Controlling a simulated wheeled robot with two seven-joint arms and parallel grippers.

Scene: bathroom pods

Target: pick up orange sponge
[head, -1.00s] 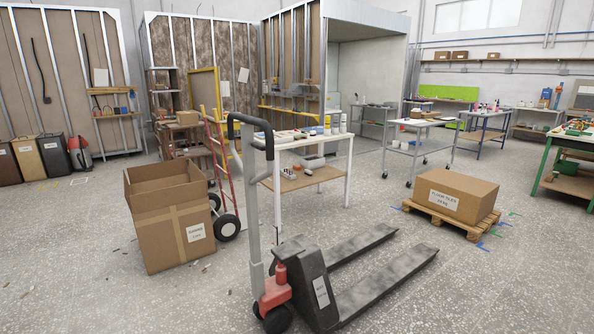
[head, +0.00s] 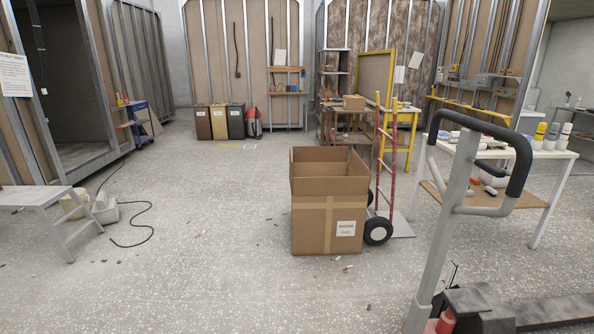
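I cannot make out an orange sponge in the head view. A white table (head: 557,155) at the right, behind the pallet jack handle, carries several bottles with yellow, black and white parts and other small items. Its wooden lower shelf (head: 530,199) holds a few small things, too small to identify. The pallet jack handle hides part of the table. Neither of my grippers shows in the view.
A pallet jack (head: 441,240) stands close at the front right. An open cardboard box (head: 325,220) and a red hand truck (head: 389,165) stand near the middle. A grey bench (head: 32,196) and a cable (head: 138,242) are at the left. The left-centre floor is largely clear.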

